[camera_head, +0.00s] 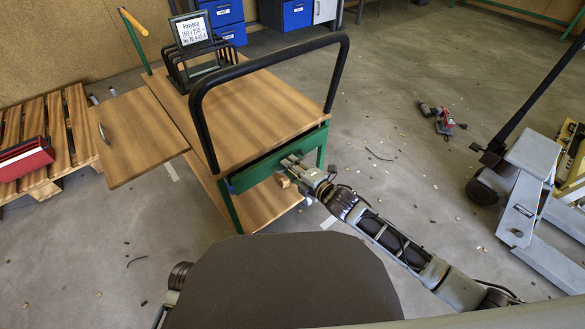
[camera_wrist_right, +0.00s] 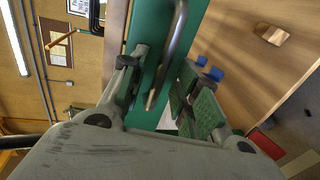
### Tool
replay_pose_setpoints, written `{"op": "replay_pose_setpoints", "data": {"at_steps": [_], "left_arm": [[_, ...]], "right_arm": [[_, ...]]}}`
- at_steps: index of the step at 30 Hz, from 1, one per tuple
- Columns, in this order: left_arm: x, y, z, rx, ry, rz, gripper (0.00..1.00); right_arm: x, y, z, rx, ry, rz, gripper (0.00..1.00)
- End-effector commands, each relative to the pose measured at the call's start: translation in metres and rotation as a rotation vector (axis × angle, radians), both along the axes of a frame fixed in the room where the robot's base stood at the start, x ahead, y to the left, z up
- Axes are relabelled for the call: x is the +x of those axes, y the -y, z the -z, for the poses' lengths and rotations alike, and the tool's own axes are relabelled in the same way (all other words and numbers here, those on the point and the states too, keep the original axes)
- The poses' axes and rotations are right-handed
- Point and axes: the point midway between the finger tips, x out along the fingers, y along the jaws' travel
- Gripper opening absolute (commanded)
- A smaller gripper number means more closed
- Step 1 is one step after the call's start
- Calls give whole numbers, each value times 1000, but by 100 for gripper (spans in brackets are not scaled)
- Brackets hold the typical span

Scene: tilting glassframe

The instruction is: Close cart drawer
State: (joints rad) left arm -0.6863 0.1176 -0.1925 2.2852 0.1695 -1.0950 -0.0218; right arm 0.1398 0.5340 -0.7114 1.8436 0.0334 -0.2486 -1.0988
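The cart (camera_head: 265,105) has a wooden top, a green frame and a black push handle. Its green drawer front (camera_head: 258,171) lies under the near edge of the top; I cannot tell how far the drawer stands out. In the right wrist view the green front (camera_wrist_right: 150,65) carries a metal bar handle (camera_wrist_right: 172,50). My right gripper (camera_head: 288,162) is at this front. Its fingers are spread in the right wrist view (camera_wrist_right: 165,95), with the handle's end between them; contact is unclear. My left gripper is out of view.
A wooden panel with a handle (camera_head: 140,135) sticks out left of the cart. A small wooden block (camera_head: 283,180) shows by my right gripper. A pallet (camera_head: 50,125) with a red box (camera_head: 25,158) stands left, a pallet jack (camera_head: 525,185) right. Floor between is mostly clear.

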Motion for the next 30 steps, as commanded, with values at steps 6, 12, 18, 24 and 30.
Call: {"op": "replay_pose_setpoints", "data": {"at_steps": [6,12,18,24,30], "left_arm": [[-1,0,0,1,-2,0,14],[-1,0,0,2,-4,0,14],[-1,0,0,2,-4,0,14],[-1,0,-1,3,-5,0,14],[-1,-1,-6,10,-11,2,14]], "right_arm": [[0,0,0,0,0,0,16],[0,0,0,0,0,0,0],[0,0,0,0,0,0,0],[3,-2,0,1,0,1,0],[17,-11,0,1,0,1,0]]}}
